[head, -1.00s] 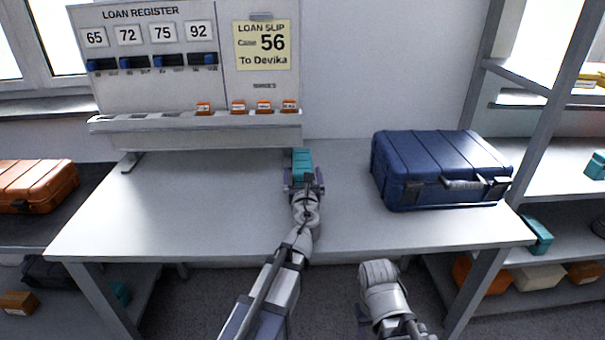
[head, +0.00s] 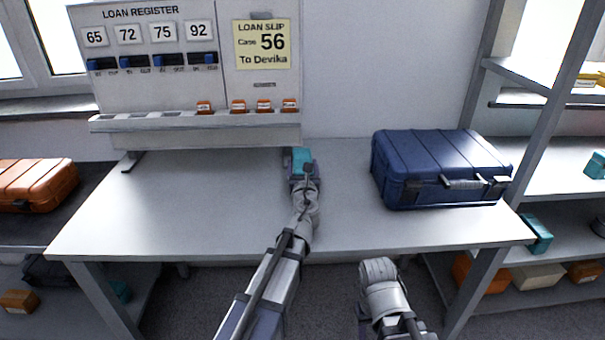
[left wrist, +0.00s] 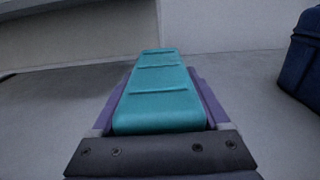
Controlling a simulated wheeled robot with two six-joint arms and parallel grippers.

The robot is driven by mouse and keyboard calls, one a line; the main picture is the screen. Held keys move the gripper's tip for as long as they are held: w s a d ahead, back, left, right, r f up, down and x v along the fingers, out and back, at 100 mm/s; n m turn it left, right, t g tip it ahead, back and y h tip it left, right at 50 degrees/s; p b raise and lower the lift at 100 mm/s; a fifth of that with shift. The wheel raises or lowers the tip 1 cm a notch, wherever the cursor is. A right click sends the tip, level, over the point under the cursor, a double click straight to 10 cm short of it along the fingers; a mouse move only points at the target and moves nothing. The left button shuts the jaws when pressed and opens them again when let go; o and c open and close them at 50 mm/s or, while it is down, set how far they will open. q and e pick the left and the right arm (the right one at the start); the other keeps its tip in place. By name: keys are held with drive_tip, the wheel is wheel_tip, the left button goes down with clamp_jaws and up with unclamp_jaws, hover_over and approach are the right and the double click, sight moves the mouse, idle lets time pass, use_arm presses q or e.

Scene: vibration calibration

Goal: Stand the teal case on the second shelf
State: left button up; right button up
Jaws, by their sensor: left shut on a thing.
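The teal case (head: 302,157) is at the middle of the table, between the jaws of my left gripper (head: 303,168). In the left wrist view the teal case (left wrist: 158,95) runs away from me between the purple fingers of my left gripper (left wrist: 160,110), which is shut on it. I cannot tell whether its underside touches the table. The shelf unit (head: 535,150) stands at the right with several levels; I cannot tell which level is the second shelf. My right arm shows at the bottom, but its gripper is not in view.
A large blue case (head: 440,168) lies on the table (head: 200,210), right of my left gripper. The loan register board (head: 160,60) stands behind. Other teal boxes (head: 538,234) and orange boxes are on the shelves. An orange case (head: 38,183) lies at far left. The table's left part is clear.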

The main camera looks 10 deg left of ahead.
use_arm(q)
clamp_jaws()
drive_tip(key=shift+r, duration=0.2)
use_arm(e)
drive_tip(key=shift+r, duration=0.2)
